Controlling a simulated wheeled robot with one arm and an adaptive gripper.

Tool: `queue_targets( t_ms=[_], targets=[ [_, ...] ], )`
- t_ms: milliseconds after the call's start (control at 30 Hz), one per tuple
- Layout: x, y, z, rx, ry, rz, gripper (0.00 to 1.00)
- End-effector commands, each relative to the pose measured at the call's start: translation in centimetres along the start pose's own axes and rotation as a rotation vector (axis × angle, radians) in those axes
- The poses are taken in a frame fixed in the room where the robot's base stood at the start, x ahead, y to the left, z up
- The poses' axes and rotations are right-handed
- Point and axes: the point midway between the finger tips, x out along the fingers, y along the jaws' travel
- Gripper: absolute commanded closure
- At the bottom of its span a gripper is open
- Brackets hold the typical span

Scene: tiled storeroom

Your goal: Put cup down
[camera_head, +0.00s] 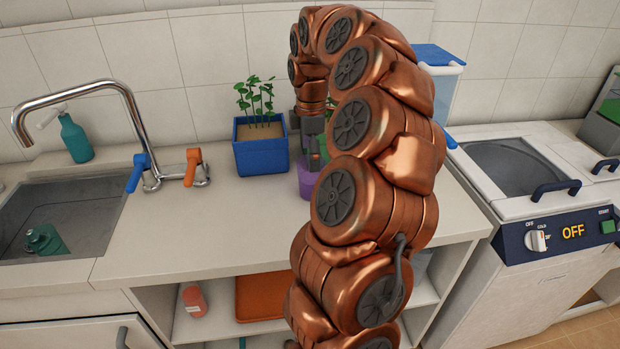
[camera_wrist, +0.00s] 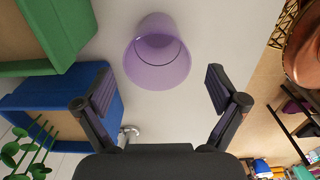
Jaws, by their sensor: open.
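The cup (camera_head: 306,179) is purple and translucent. In the head view it stands on the white counter next to the blue planter, partly hidden behind my arm. In the wrist view the cup (camera_wrist: 157,52) is on the counter, ahead of and between my fingers, with its open rim facing the camera. My gripper (camera_wrist: 158,88) is open, with both dark fingers spread wide and clear of the cup. In the head view my gripper (camera_head: 312,150) is just above the cup, mostly hidden by my arm.
A blue planter (camera_head: 262,158) with a green plant stands left of the cup. A green container (camera_wrist: 78,40) shows in the wrist view. A sink (camera_head: 60,205) with a tap is at left, a fryer-like appliance (camera_head: 560,185) at right.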

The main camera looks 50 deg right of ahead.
Motion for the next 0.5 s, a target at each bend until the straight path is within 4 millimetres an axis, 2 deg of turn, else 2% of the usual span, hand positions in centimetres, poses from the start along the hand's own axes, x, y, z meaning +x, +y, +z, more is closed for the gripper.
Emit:
queue_targets(
  t_ms=[500],
  targets=[
    [3.3, 0.1, 0.2, -0.001, -0.001, -0.005, 0.05]
  ],
)
